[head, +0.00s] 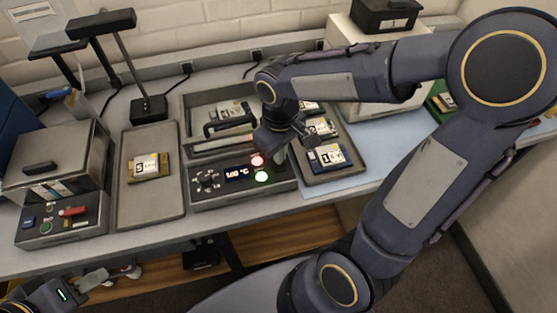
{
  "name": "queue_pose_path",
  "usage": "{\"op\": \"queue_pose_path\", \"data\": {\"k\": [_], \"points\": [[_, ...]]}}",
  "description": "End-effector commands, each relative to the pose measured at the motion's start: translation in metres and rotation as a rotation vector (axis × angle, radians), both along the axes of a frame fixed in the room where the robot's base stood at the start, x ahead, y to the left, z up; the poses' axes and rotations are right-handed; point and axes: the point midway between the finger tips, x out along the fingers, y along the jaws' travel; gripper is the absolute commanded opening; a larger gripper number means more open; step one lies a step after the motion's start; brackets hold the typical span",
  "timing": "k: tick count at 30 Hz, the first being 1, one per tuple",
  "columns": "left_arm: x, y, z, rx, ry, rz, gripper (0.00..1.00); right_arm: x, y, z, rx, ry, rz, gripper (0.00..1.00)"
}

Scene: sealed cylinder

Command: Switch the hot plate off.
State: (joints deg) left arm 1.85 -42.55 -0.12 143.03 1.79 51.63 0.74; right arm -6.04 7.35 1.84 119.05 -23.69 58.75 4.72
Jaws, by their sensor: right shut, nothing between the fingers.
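The hot plate (204,198) stands in the middle of the bench, with a dark control panel on its front. My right gripper (279,156) reaches in from the right, shut and empty, just to the right of the buttons. I cannot tell whether it touches the panel. My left gripper (92,280) is low at the left, in front of the bench; its jaw opening is unclear.
A grey tray (127,215) with a labelled pack stands left of the hot plate, another tray (350,175) with packs right of it. A metal-lidded box (55,160) with a red-handled switch is far left. A black lamp stand (150,108) stands behind.

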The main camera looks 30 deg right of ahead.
Motion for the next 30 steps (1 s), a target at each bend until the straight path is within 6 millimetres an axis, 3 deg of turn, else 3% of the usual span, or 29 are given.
{"op": "queue_pose_path", "data": {"k": [30], "points": [[0.000, 0.000, -0.010, 0.000, 0.000, 0.000, 0.36, 0.000, 0.000, -0.012, 0.000, 0.001, 0.000, 0.00]]}}
